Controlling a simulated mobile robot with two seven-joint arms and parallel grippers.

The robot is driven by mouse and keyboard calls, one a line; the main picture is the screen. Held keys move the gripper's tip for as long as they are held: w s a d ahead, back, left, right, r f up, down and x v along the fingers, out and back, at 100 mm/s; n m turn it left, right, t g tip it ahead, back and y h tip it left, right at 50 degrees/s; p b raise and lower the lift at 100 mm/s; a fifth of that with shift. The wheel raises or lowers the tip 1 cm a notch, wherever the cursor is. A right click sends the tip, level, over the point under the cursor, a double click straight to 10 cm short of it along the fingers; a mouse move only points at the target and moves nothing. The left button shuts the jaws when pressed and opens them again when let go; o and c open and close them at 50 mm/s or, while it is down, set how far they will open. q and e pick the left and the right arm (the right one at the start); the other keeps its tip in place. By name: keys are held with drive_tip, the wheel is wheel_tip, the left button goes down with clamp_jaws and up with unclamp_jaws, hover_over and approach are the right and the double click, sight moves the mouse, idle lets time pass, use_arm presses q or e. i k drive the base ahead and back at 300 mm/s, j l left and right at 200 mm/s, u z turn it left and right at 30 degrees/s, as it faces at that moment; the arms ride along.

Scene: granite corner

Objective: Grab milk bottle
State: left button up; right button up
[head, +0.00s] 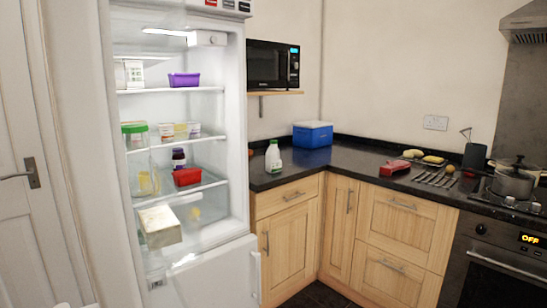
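Nothing covers the bottle from this side. Neither of my grippers shows in the head view.
The fridge shelves hold a purple tub (184,80), a red container (187,177) and other goods. A red object (394,168), utensils and a pot (513,182) stand farther right. The worktop between is clear.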

sight(274, 164)
drive_tip(key=i+l, duration=0.2)
drive_tip(key=l, duration=0.15)
drive_tip(key=i+l+u, duration=0.15)
drive_tip(key=l, duration=0.2)
drive_tip(key=i+l, duration=0.2)
drive_tip(key=l, duration=0.2)
drive_tip(key=i+l+u, duration=0.1)
drive_tip(key=l, duration=0.3)
drive_tip(key=i+l+u, duration=0.4)
drive_tip(key=i, duration=0.35)
drive_tip(key=i+l+u, duration=0.45)
drive_tip(key=i+l, duration=0.2)
